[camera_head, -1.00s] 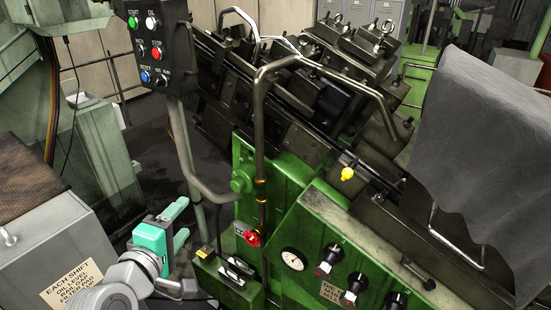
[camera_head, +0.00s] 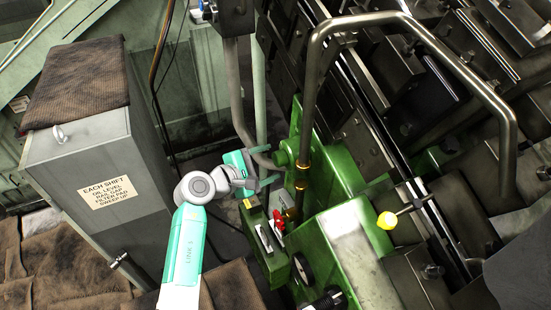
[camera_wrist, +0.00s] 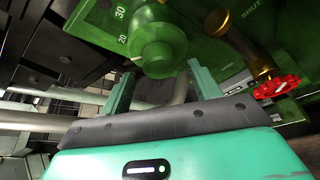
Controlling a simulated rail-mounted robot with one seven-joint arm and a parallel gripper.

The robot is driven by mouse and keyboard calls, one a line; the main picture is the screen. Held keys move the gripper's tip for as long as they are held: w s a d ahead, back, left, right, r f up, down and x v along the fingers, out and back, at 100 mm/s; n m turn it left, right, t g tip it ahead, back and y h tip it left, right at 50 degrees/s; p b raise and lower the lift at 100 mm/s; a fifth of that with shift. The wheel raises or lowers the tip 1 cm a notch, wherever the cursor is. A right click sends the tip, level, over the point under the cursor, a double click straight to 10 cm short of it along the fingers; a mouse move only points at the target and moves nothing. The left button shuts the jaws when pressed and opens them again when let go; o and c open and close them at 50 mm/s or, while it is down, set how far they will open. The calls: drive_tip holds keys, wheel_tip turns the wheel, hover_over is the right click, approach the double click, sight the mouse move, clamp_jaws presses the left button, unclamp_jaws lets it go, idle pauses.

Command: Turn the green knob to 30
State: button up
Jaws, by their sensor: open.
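The green knob (camera_wrist: 157,45) is round and stepped, on a green panel at the top middle of the wrist view. In the head view the knob (camera_head: 281,158) sticks out from the left side of the green machine. My gripper (camera_wrist: 163,86) is open and empty, with its two teal fingers below the knob, one toward each side. In the head view my gripper (camera_head: 264,168) is just left of the knob. Contact is not visible.
A grey pipe (camera_head: 238,110) passes behind my gripper. A grey cabinet (camera_head: 95,170) stands left of my arm.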

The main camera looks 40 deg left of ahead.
drive_tip(key=shift+x, duration=1.3)
drive_tip(key=c, duration=1)
drive_tip(key=shift+o, duration=0.2)
